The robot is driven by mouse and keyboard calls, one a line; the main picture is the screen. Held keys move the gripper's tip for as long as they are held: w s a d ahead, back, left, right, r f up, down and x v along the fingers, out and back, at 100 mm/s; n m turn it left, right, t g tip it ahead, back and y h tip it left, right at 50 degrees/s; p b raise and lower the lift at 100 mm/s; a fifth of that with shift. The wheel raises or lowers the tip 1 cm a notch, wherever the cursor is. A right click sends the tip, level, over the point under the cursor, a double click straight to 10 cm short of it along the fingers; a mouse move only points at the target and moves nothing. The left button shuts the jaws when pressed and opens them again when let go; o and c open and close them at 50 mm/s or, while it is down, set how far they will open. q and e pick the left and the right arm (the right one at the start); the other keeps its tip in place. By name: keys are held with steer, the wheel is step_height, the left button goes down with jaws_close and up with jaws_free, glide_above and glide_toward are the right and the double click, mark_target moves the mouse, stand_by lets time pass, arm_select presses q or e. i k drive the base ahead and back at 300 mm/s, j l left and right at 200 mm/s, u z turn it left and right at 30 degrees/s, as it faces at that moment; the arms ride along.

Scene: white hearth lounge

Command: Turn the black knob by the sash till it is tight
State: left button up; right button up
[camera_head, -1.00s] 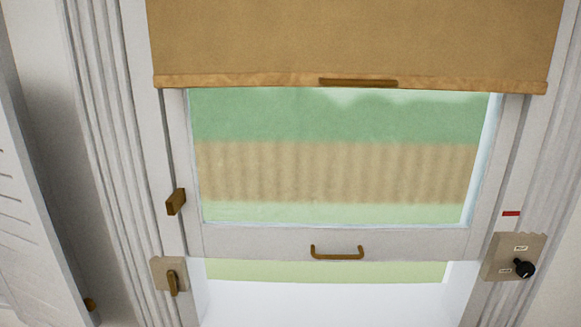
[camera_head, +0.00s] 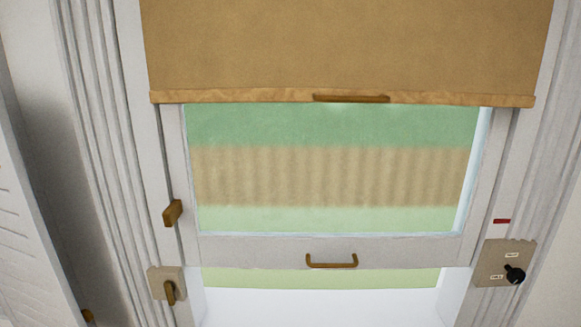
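The black knob (camera_head: 514,274) sits on a beige plate (camera_head: 494,265) on the right side of the window frame. The plate carries small white labels, too small to read. The sash (camera_head: 335,249) has a white frame and a brass pull handle (camera_head: 331,262) on its bottom rail. A gap shows under the sash, with pale green outside visible through it. Neither of my grippers is in view.
A tan blind (camera_head: 345,45) with a wooden bottom bar covers the upper window. A brass block (camera_head: 172,213) and a brass latch (camera_head: 169,290) are on the left frame. A small red mark (camera_head: 502,221) is above the knob plate. A white shutter-like panel (camera_head: 25,235) stands at far left.

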mark_target(516, 275)
steer(key=z, duration=1.55)
